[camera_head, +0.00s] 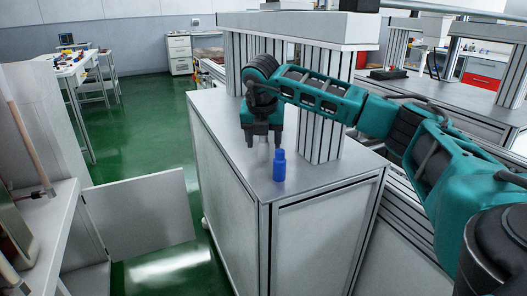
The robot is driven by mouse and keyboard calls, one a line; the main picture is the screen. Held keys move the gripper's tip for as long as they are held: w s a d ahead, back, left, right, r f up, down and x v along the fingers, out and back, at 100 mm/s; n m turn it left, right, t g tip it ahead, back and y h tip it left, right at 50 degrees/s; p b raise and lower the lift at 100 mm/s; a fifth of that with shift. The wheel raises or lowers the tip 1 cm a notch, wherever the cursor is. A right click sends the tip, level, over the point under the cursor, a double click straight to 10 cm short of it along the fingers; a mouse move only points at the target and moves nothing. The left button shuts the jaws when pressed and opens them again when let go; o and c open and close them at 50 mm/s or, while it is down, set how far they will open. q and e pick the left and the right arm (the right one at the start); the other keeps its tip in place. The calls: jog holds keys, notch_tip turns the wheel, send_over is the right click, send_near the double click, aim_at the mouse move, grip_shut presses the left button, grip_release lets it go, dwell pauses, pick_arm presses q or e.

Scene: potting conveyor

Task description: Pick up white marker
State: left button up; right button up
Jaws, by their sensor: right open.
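My right gripper (263,145) points down over the grey cabinet top (230,118), near its front corner. Its two fingers are apart, with nothing seen between them. A small blue bottle-like object (279,169) stands upright on the cabinet top, just in front of and slightly right of the gripper. I cannot make out a white marker in this view; the gripper and arm hide part of the surface behind them. My left gripper is not in view.
Metal profile posts (322,135) stand right behind the gripper, under a white beam (300,26). A white cabinet with an open door (140,215) is at the left. The green floor (145,120) is clear between. A white table (75,68) stands at the back left.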

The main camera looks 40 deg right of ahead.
jog(key=shift+c, duration=0.3)
jog(key=c, duration=1.1)
jog(key=shift+o, duration=0.2)
